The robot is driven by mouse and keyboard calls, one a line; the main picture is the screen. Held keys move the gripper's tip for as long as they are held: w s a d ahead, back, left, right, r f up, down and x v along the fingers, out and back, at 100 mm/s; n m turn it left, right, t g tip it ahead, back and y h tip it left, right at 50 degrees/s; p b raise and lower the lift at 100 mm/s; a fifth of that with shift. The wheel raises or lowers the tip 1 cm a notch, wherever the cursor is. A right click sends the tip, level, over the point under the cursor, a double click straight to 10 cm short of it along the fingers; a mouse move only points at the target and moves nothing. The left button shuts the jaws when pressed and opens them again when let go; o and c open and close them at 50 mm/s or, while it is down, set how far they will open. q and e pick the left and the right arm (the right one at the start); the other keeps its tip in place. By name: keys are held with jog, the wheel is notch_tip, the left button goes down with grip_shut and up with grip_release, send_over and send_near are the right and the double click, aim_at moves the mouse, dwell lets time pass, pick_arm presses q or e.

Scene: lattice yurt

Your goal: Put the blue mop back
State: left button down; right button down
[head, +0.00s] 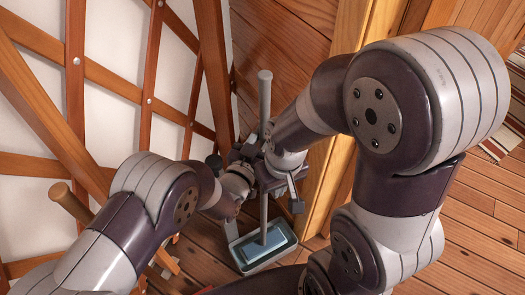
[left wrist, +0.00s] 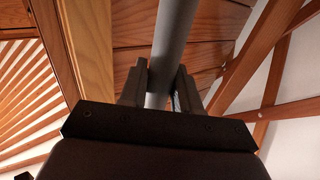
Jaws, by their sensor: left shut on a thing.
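The blue mop has a long grey handle (head: 264,97) that stands nearly upright. Its blue head (head: 262,245) is at the lower end, inside the rim of a shallow grey tray (head: 236,256) on the floor. I cannot tell whether the head touches the tray bottom. My left gripper (head: 250,152) is shut on the mop handle, which also shows between its fingers in the left wrist view (left wrist: 170,55). My right gripper (head: 279,186) is close beside the handle. The two grippers overlap in the head view, and the right one's fingers are not clear.
A wooden lattice wall (head: 120,85) with white cloth behind stands on the left. A wooden post (head: 335,130) and plank panel rise close behind the tray. A wooden pole end (head: 60,190) juts up at the left. Plank floor (head: 470,235) is open at the right.

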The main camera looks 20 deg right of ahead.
pick_arm(q)
jog(key=shift+f, duration=0.75)
jog(key=shift+r, duration=0.2)
jog(key=shift+f, duration=0.1)
pick_arm(e)
jog(key=shift+f, duration=0.5)
pick_arm(q)
jog(key=c, duration=0.8)
grip_release()
pick_arm(e)
jog(key=shift+r, duration=0.1)
pick_arm(q)
jog(key=v, duration=1.2)
jog(key=shift+p, duration=0.45)
pick_arm(e)
jog(key=shift+r, duration=0.35)
pick_arm(q)
jog(key=shift+s, duration=0.1)
